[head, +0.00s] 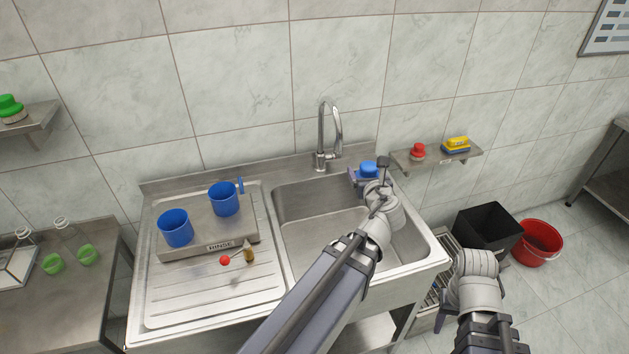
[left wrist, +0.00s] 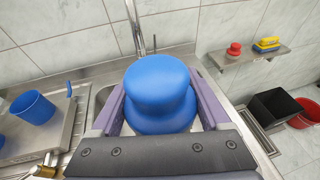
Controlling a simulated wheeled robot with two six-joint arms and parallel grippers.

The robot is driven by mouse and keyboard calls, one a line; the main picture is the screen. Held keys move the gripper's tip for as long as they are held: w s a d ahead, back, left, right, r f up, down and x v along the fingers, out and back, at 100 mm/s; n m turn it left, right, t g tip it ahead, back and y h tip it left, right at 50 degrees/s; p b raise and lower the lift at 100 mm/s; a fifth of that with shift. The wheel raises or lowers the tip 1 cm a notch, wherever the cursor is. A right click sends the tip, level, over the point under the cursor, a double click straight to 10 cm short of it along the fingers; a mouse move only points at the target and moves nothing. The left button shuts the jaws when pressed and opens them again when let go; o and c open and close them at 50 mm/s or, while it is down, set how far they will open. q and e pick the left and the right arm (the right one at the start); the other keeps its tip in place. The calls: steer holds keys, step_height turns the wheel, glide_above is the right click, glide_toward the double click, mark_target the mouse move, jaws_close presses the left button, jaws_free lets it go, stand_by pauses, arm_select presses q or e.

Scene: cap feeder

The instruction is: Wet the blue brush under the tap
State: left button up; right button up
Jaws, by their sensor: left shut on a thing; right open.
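The blue brush (head: 368,168) has a rounded knob on a wider round base; its underside is hidden. My left gripper (head: 365,180) is shut on it, and in the left wrist view the brush (left wrist: 160,95) sits between the two purple fingers. It is held above the sink's back right corner, to the right of the tap and apart from it. The steel tap (head: 329,135) has a tall curved spout at the back of the sink (head: 310,235); no water is visible. My right gripper (head: 470,308) is open, low at the right of the sink, partly hidden by its wrist.
Two blue mugs (head: 176,228) stand on the RINSE platform (head: 215,248) at the left. A red-knobbed lever (head: 225,260) is in front. A wall shelf (head: 433,157) holds a red brush and a yellow-and-blue item. A black bin (head: 487,228) and red bucket (head: 537,243) stand right.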

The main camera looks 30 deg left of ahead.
arm_select(q)
steer(key=s+a+f+n+g+y+b, duration=0.1)
steer(key=s+a+f+b, duration=0.1)
steer(key=a+f+b, duration=0.65)
steer(key=s+a+f+n+g+y+b, duration=0.15)
steer(key=a+f+b, duration=0.45)
steer(key=a, duration=0.6)
steer(key=w+d+f+b, duration=0.1)
steer(key=w, duration=0.6)
steer(key=w+d+f+b, duration=0.1)
steer(key=w+d, duration=0.1)
steer(key=w, duration=0.5)
steer(key=shift+w+f, duration=0.15)
steer(key=shift+f, duration=0.15)
steer(key=shift+t, duration=0.25)
steer(key=s+a, duration=0.1)
steer(key=s, duration=0.7)
steer(key=shift+a, duration=0.25)
stand_by(0.9)
